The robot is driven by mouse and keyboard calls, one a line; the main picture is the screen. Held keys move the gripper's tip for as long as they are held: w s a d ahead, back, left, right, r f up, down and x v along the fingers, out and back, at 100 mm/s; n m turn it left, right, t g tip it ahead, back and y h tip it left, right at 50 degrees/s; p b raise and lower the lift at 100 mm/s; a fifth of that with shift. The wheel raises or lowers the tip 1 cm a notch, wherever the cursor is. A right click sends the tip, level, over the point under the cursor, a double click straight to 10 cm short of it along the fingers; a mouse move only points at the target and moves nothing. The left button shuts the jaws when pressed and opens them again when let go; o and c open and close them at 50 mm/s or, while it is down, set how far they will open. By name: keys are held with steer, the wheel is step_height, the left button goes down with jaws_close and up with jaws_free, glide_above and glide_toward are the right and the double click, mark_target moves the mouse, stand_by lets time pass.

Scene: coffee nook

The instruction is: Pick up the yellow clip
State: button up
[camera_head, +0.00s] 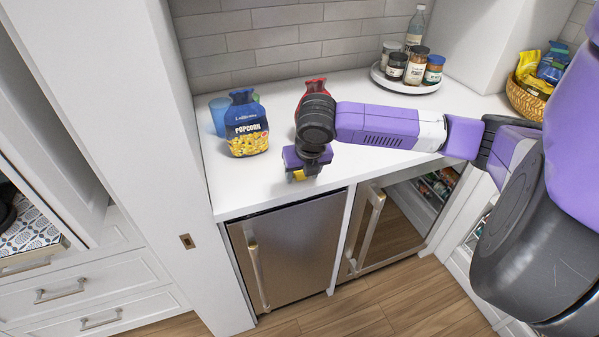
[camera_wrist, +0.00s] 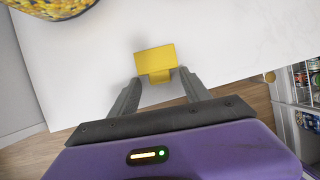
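The yellow clip (camera_wrist: 155,59) lies on the white counter near its front edge. It has a wide flat part and a narrower tab that points toward my gripper. My gripper (camera_wrist: 159,77) is open, with one grey finger on each side of the tab. Gaps show between the tab and both fingertips. In the head view a bit of the yellow clip (camera_head: 299,175) shows below my purple gripper, and the rest is hidden. I cannot tell the exact height of the fingertips above the counter.
A blue popcorn bag (camera_head: 246,128) stands left on the counter, with a blue cup (camera_head: 218,117) behind it. A red package (camera_head: 313,86) is partly behind my arm. A round tray (camera_head: 405,87) with jars and a yellow basket (camera_head: 527,102) are farther right.

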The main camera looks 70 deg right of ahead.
jaws_close()
step_height(320, 180, up, 20)
steer(key=b, duration=0.1)
stand_by(0.6)
